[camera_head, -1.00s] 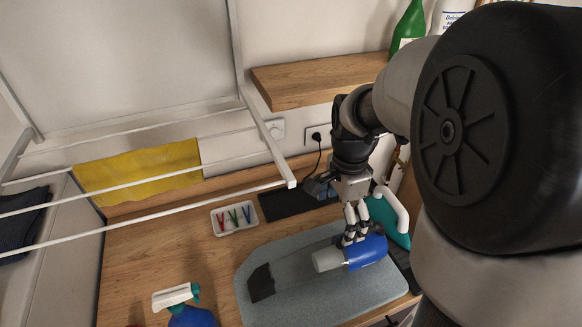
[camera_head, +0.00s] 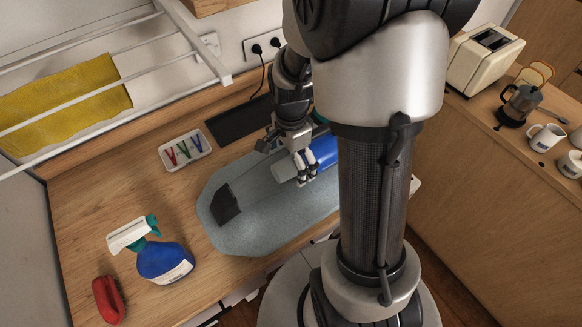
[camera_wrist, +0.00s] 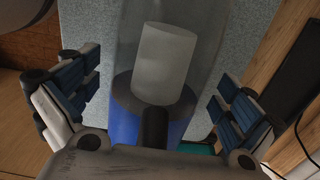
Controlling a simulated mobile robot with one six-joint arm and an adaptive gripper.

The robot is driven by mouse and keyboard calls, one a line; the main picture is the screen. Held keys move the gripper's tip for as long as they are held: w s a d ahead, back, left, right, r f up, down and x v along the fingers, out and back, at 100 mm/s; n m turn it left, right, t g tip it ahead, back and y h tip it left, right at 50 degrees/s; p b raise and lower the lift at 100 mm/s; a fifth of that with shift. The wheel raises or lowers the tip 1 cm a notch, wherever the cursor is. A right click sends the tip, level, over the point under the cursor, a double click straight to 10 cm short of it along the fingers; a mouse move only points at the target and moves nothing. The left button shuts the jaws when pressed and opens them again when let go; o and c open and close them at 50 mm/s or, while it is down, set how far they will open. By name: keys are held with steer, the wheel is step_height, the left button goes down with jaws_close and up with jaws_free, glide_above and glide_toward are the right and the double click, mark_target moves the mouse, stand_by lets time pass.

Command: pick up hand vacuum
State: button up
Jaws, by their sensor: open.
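The hand vacuum (camera_head: 323,151) lies on a grey-blue mat (camera_head: 254,236) on the wooden counter. It has a blue body, a clear nozzle with a pale filter and a dark tip pointing left in the head view. My gripper (camera_head: 305,180) is over the vacuum near where the blue body meets the nozzle. In the wrist view, the vacuum (camera_wrist: 165,68) lies between my spread fingers, with a visible gap on both sides. My arm hides the vacuum's rear end in the head view.
A white tray of coloured pegs (camera_head: 185,151) and a black mat (camera_head: 238,120) lie behind. A blue spray bottle (camera_head: 164,260) and a red brush (camera_head: 108,299) are at front left. A drying rack (camera_head: 140,66) overhangs the back left. A toaster (camera_head: 484,58) stands on another counter right.

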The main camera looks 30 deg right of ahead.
steer(key=shift+f, duration=0.5)
steer(key=shift+r, duration=0.1)
steer(key=c, duration=1.9)
